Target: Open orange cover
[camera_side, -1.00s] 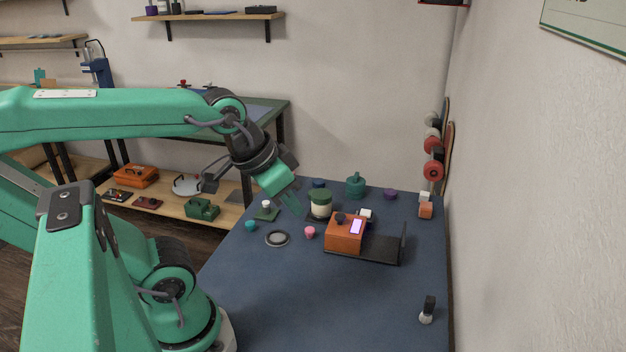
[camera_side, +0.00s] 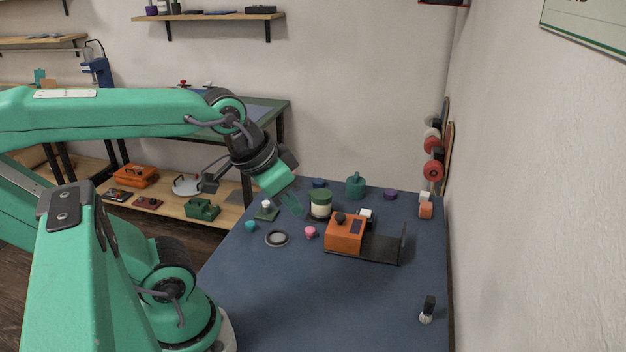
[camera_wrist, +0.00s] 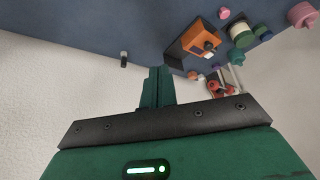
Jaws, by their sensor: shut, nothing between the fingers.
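In the wrist view the orange cover (camera_wrist: 196,52) is at the upper right, apart from my fingers. My gripper (camera_side: 293,208) is shut and empty, above the table to the left of the cover. Its green fingers also show in the wrist view (camera_wrist: 157,75).
A green-lidded cream jar (camera_side: 320,206) stands between my gripper and the cover. A pink knob (camera_side: 310,232), a grey ring (camera_side: 277,239) and a green piece with a white knob (camera_side: 267,211) lie nearby.

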